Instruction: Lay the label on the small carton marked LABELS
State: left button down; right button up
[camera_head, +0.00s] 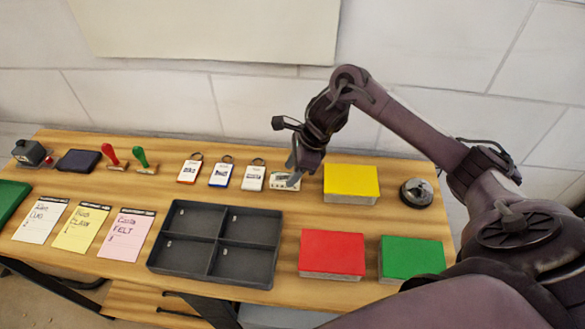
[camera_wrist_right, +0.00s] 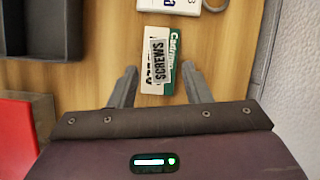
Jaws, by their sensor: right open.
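A small white and green carton (camera_head: 284,185) lies on the bench, right of the key tags. In the right wrist view the carton (camera_wrist_right: 172,90) carries a small pale label reading SCREWS (camera_wrist_right: 159,62), lying across its top and partly covering the print beneath. I cannot read the carton's own marking in full. My right gripper (camera_head: 297,178) is over the carton; in the wrist view its two fingers (camera_wrist_right: 159,84) are apart, one on each side of the carton's near end, with nothing clamped. My left gripper is not in view.
Three key tags (camera_head: 222,173) lie left of the carton. A yellow block (camera_head: 351,182) stands close on its right, with a dark round tin (camera_head: 416,193) beyond. A dark divided tray (camera_head: 160,257), a red block (camera_head: 332,252) and a green block (camera_head: 412,257) are nearer the front.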

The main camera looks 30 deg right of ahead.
jog(key=shift+r, duration=0.1)
jog(key=w+a+p+v, duration=0.1)
jog(key=p+v, duration=0.4)
jog(key=v, duration=0.7)
jog(key=shift+a+r, duration=0.25)
jog(key=shift+r, duration=0.2)
jog(key=shift+s+f, duration=0.1)
jog(key=shift+s, duration=0.05)
dwell(0.7)
